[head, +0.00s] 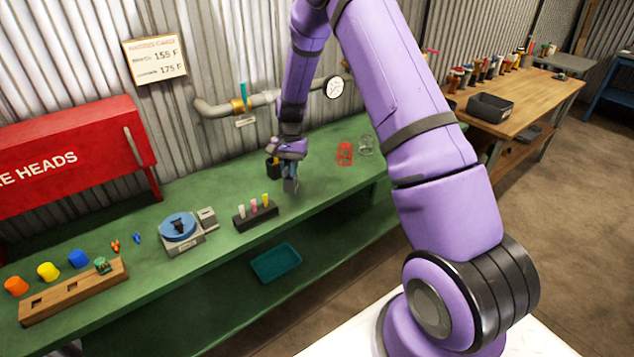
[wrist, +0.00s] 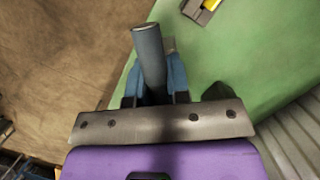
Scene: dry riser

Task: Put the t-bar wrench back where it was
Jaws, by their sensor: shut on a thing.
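My gripper (head: 290,180) is above the green bench near its front edge, in the middle of the head view. In the wrist view my gripper (wrist: 155,85) has its blue fingers shut on a grey-blue cylinder, which I take to be part of the t-bar wrench (wrist: 148,45). Its round end points away from my palm, towards the bench edge. The rest of the wrench is hidden by the fingers, so its crossbar cannot be made out. A small black holder (head: 272,168) is close beside my gripper, at its left; whether they touch is unclear.
The green bench (head: 330,180) carries a black rack (head: 256,215) with coloured pieces, a blue-topped device (head: 178,228) and a wooden block (head: 75,293). Red (head: 345,153) and grey (head: 366,145) wire baskets stand to the right. A pipe (head: 225,108) runs along the wall behind.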

